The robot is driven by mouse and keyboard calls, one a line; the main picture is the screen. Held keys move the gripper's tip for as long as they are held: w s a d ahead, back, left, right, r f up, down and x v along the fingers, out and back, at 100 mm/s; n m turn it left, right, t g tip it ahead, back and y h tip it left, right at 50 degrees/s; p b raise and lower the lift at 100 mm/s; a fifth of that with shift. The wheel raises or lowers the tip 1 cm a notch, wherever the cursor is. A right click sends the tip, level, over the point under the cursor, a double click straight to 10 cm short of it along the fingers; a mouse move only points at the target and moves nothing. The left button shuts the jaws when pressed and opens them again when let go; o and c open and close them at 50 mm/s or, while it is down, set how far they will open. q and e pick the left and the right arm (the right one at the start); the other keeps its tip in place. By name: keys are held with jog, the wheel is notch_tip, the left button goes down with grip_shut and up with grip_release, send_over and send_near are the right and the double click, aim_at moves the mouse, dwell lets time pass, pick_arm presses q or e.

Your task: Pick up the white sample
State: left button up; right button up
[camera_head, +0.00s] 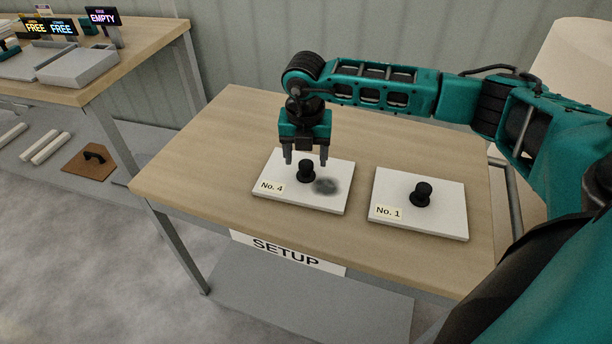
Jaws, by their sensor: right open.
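Two white sample plates lie on the wooden SETUP table. The white plate labelled No. 4 (285,198) is on the left and has a black knob (306,171) and a dark smudge or shadow beside the knob. The white plate labelled No. 1 (445,223) is on the right and has a black knob (422,194). My right gripper (306,159) is open and points down over the No. 4 plate, its fingers around or just above the knob; I cannot tell whether they touch it. My left gripper is not in view.
The SETUP table (190,165) has bare wood left of and behind the plates. A second table (150,30) at the upper left holds grey trays (75,68) and signs reading FREE and EMPTY (103,17). A brown board with a black handle (90,162) lies on its lower shelf.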

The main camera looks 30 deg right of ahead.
jog(key=shift+f, duration=0.9)
jog(key=shift+c, duration=0.2)
grip_shut()
jog(key=shift+w+r, duration=0.1)
